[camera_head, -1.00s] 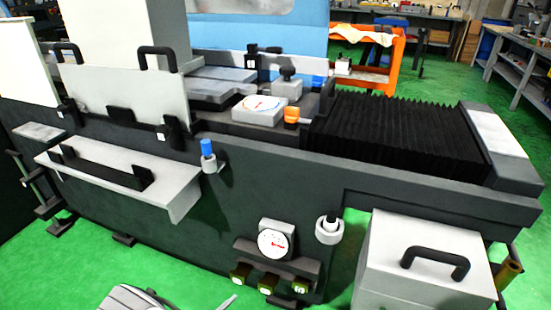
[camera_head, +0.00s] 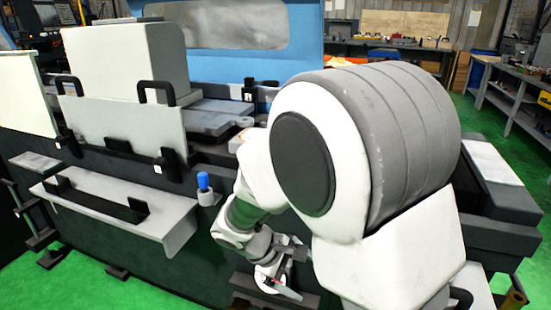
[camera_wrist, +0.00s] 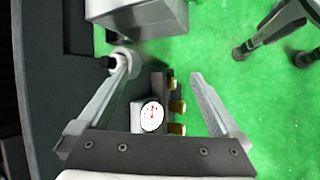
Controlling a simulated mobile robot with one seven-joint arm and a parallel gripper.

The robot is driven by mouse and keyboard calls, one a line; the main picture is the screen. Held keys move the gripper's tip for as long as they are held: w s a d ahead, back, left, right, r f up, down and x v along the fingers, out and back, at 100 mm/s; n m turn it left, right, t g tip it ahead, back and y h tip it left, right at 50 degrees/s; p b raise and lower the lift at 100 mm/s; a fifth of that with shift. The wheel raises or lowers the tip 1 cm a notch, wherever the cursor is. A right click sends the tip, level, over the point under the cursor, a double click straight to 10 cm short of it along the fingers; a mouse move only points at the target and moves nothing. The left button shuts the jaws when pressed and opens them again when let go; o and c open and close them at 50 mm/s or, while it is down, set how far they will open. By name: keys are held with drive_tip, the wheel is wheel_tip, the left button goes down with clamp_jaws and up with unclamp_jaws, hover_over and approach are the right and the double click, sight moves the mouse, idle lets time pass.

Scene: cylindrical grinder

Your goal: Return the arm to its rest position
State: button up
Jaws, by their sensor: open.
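My arm fills the right middle of the head view, bent down in front of the grinder (camera_head: 110,240). My gripper (camera_head: 280,284) is low by the machine's front panel. In the wrist view my gripper (camera_wrist: 160,68) has its two fingers spread wide, with nothing held between them. A white dial with a red needle (camera_wrist: 152,116) and several brass-coloured knobs (camera_wrist: 177,106) show between and beyond the fingers. I cannot tell how far the fingers are from them. My arm hides the black bellows and most of the machine's right part in the head view.
The grinder's front ledge with a black handle (camera_head: 100,205) juts out at left, and a blue-topped knob (camera_head: 204,182) stands beside my arm.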

drive_tip(key=s+d+r+m+t+y, duration=0.2)
drive_tip(key=s+d+r+m+y, duration=0.15)
drive_tip(key=s+r+m, duration=0.35)
drive_tip(key=s+d+r+m+t+y, duration=0.1)
drive_tip(key=s+d+r+m+y, duration=0.3)
drive_tip(key=s+r, duration=0.55)
wheel_tip(320, 180, up, 19)
drive_tip(key=d+p, duration=0.1)
drive_tip(key=p, duration=1.8)
drive_tip(key=shift+w+r+m+h, duration=0.15)
drive_tip(key=shift+w+m+h, duration=0.15)
drive_tip(key=shift+w+h, duration=0.1)
drive_tip(key=shift+a, duration=0.1)
